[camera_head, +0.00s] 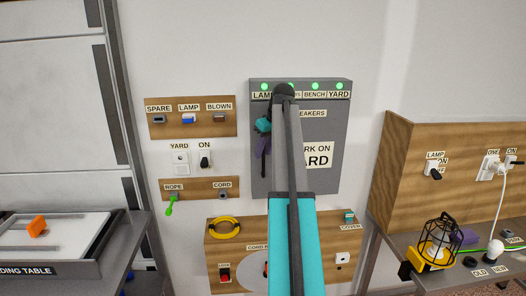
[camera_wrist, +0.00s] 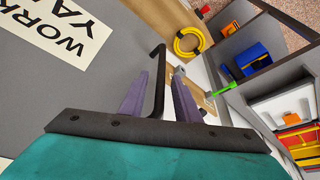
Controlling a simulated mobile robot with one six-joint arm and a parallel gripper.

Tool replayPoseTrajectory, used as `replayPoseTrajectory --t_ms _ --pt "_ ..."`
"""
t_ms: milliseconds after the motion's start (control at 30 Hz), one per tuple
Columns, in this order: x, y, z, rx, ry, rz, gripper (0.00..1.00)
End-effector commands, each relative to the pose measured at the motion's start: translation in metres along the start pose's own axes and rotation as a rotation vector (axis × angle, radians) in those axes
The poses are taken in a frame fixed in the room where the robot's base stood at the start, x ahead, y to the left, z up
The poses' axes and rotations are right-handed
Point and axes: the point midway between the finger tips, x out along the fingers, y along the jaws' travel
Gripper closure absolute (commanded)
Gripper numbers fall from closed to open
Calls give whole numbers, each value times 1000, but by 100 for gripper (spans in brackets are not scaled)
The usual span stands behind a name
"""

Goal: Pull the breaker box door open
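The grey breaker box (camera_head: 265,180) is on the wall, and its door (camera_head: 322,185) looks shut, with a "WORK ON YARD" label. My arm covers its middle. My gripper (camera_head: 262,145) is at the door's left side. In the wrist view, my gripper's purple fingers (camera_wrist: 159,75) are spread apart, one on each side of a black bar handle (camera_wrist: 158,88). Small gaps show between the handle and both fingers. The door face (camera_wrist: 55,90) fills the left of the wrist view.
Wooden boards with switches and hooks (camera_head: 191,117) are left of the box. A wooden board with a yellow ring (camera_head: 225,229) is below it. A workbench with a caged lamp (camera_head: 440,243) stands right, and a tray table (camera_head: 90,265) left.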

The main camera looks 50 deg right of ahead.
Motion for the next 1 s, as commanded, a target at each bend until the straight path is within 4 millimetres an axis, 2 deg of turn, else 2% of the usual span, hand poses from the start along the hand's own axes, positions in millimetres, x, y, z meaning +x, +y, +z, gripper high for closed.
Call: replayPoseTrajectory --t_ms 200,500,533,700,1000 --pt "12 -1 0 -1 0 0 71" --pt "14 -1 -1 -1 0 0 71" --pt "14 -1 -1 -1 0 0 72" --pt "14 -1 -1 -2 0 -1 100" --pt "13 -2 -1 -3 0 -1 100"
